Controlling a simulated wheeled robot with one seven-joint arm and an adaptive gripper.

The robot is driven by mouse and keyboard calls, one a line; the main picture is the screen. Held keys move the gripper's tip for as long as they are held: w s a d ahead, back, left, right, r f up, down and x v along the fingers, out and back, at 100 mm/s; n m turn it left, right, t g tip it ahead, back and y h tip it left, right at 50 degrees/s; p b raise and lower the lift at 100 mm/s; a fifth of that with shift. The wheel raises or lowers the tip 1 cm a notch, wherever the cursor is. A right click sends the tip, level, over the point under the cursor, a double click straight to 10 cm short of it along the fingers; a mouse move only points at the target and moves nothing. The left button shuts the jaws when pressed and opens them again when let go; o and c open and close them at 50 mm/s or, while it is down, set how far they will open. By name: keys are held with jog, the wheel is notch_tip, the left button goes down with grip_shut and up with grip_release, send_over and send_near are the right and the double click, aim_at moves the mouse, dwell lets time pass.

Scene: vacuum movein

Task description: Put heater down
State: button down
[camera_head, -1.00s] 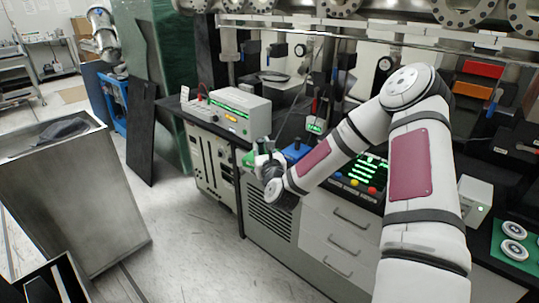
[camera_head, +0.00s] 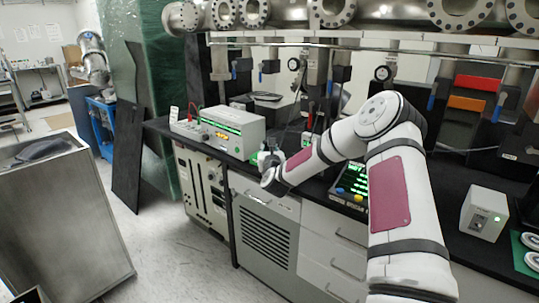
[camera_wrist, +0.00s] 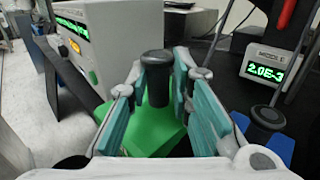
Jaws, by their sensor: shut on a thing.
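The heater seems to be a green block (camera_wrist: 150,134) with a black knob (camera_wrist: 156,80) on top. In the wrist view the knob stands between the teal pads of my gripper (camera_wrist: 160,95), which is shut on it. In the head view my gripper (camera_head: 266,160) is at the front edge of the black bench (camera_head: 300,189), just right of a grey instrument box (camera_head: 233,130). The green block is mostly hidden there. I cannot tell whether its underside touches the bench.
A blue block with a black knob (camera_wrist: 266,122) stands close to the right of my gripper in the wrist view. A small meter with green digits (camera_wrist: 265,68) is behind it. In the head view a control panel (camera_head: 352,188) and a white box (camera_head: 484,213) are further right.

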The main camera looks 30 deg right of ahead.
jog(key=w+d, duration=0.1)
jog(key=w, duration=0.1)
jog(key=w+d, duration=0.2)
jog(key=shift+f, duration=0.2)
jog(key=f, duration=0.3)
jog(key=shift+d+f+b, duration=0.2)
jog(key=shift+f+b, duration=0.1)
jog(key=shift+b, duration=0.05)
jog(key=c, duration=1.4)
grip_release()
jog(key=shift+c, duration=0.2)
jog(key=p+v, duration=0.1)
jog(key=v, duration=1.1)
jog(key=shift+r, duration=0.1)
jog(key=o, duration=1.4)
